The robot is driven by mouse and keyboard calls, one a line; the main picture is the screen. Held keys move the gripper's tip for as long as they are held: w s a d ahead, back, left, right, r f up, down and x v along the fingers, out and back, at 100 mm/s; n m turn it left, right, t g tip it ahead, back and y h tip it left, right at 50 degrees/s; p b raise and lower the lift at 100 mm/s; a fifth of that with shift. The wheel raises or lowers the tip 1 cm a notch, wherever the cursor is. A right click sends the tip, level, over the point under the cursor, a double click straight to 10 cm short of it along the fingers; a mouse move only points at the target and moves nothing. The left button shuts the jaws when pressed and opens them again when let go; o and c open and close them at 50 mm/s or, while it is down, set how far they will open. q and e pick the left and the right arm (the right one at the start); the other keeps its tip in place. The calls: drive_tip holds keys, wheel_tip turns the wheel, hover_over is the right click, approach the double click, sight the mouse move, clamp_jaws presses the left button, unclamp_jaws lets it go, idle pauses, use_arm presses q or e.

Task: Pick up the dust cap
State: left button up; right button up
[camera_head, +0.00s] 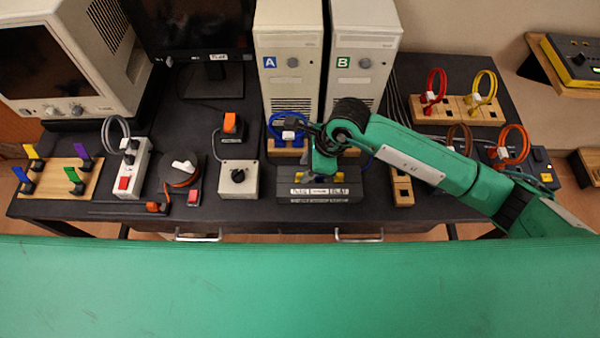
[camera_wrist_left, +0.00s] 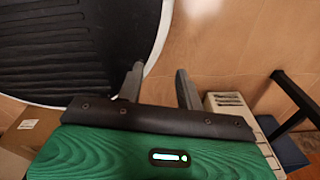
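I cannot clearly make out the dust cap. A small yellow piece (camera_head: 339,177) shows on top of a dark labelled box (camera_head: 318,197) at the table's front middle; I cannot tell if it is the cap. My right gripper (camera_head: 322,172) reaches down over this box, close to the yellow piece. Its fingertips are too small and covered to tell whether they are open or hold anything. My left gripper is outside the head view. In the left wrist view its two fingers (camera_wrist_left: 159,80) stand apart with nothing between them.
Two computer towers, A (camera_head: 288,60) and B (camera_head: 362,65), stand behind the box. A blue cable loop (camera_head: 275,125) is beside my right wrist. A grey switch box (camera_head: 238,180) is to the left. Cable racks (camera_head: 458,110) stand to the right. Metal drawer handles (camera_head: 358,238) line the front edge.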

sight(301, 174)
drive_tip(key=shift+p+x, duration=0.3)
drive_tip(key=shift+x, duration=0.85)
drive_tip(key=shift+a+f, duration=0.15)
drive_tip(key=shift+f, duration=0.2)
clamp_jaws()
use_arm(q)
drive_tip(key=shift+s+r, duration=0.55)
drive_tip(key=shift+r, duration=0.1)
drive_tip(key=shift+f, duration=0.1)
use_arm(e)
drive_tip(key=shift+r, duration=0.2)
